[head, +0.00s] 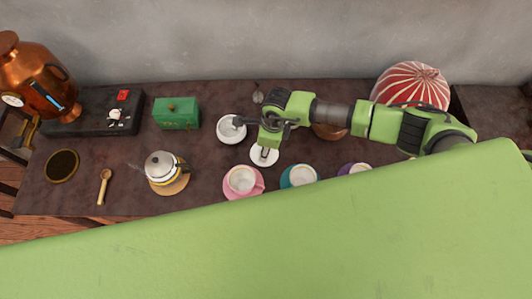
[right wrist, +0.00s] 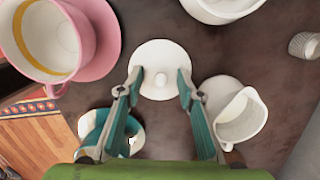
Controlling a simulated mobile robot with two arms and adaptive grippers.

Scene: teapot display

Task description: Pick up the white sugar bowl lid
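The white sugar bowl lid (head: 264,157) is a round disc lying on the dark table, below my right gripper in the head view. In the right wrist view the lid (right wrist: 160,55) lies between the fingertips, with its small round knob near the middle of the gap. My right gripper (right wrist: 159,82) is open, with one fingertip on each side of the knob and a gap to it. A white bowl (head: 230,132), likely the sugar bowl, stands left of the lid; a white bowl also shows at the top of the wrist view (right wrist: 226,6). My left gripper is not in view.
A pink cup (head: 243,180), a teal cup (head: 299,177) and a purple cup stand in front of the lid. A white creamer (right wrist: 240,118) is close to the right finger. A teapot (head: 160,167), green box (head: 176,113) and copper urn (head: 35,78) are further left.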

